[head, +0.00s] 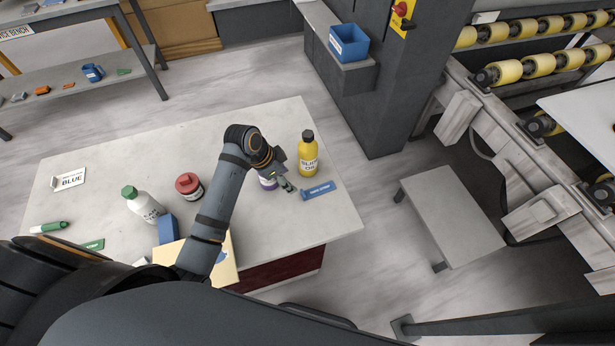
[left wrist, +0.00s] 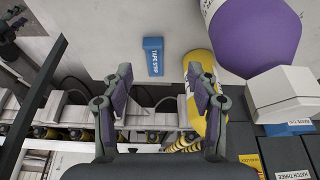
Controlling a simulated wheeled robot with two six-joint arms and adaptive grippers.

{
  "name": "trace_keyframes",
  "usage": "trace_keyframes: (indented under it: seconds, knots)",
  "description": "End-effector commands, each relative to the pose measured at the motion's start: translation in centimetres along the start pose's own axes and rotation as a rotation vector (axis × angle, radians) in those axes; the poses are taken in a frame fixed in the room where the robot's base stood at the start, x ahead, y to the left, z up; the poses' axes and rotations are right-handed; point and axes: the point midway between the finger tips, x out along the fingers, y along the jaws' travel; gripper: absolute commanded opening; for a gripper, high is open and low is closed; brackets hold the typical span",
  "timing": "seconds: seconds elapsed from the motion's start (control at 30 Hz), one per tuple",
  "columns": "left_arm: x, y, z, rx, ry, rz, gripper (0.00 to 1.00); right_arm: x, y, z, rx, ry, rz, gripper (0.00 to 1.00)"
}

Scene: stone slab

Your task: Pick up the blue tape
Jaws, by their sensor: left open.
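A blue block (head: 318,190) lies flat on the stone slab (head: 110,155) near its right edge. In the left wrist view this block (left wrist: 153,57) reads "TAPE STOP" and sits ahead, between the line of the fingers. I cannot make out a separate roll of blue tape. My left gripper (head: 288,185) is over the slab, just left of the blue block. Its fingers (left wrist: 158,105) are apart with nothing between them. A purple and white bottle (head: 267,183) is partly hidden by the gripper; it looms close at upper right in the wrist view (left wrist: 255,30). My right gripper is not seen.
A yellow bottle (head: 308,158) stands close behind the blue block. A red-lidded jar (head: 189,187), a white bottle (head: 144,205) and a blue box (head: 167,229) are further left. A "BLUE" sign (head: 70,179) stands at far left. The slab's back middle is clear.

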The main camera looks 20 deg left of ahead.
Motion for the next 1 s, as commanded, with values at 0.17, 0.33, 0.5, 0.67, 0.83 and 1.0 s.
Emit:
trace_keyframes:
  seconds: [0.17,0.33,0.5,0.67,0.83,1.0]
  knots:
    - [1.3,0.1,0.0,-0.004,0.001,0.004,0.59,-0.2,1.4,2.8,-0.009,-0.040,0.016,0.44]
    - [4.2,0.1,-0.1,-0.003,0.000,0.003,0.59,-0.6,2.7,5.7,-0.018,-0.086,0.032,0.44]
    - [5.3,0.1,-0.1,-0.002,0.000,0.000,0.59,-0.5,2.5,4.6,-0.016,-0.069,0.030,0.44]
    - [6.5,0.2,-0.2,-0.003,-0.001,0.003,0.59,-0.7,1.5,1.8,-0.009,-0.026,0.017,0.44]
    - [9.4,0.3,-0.4,-0.003,-0.001,0.002,0.59,-0.8,0.9,2.0,-0.006,-0.030,0.010,0.44]
    - [10.5,0.3,-0.3,-0.002,0.000,0.000,0.59,-0.9,1.2,3.3,-0.008,-0.049,0.013,0.44]
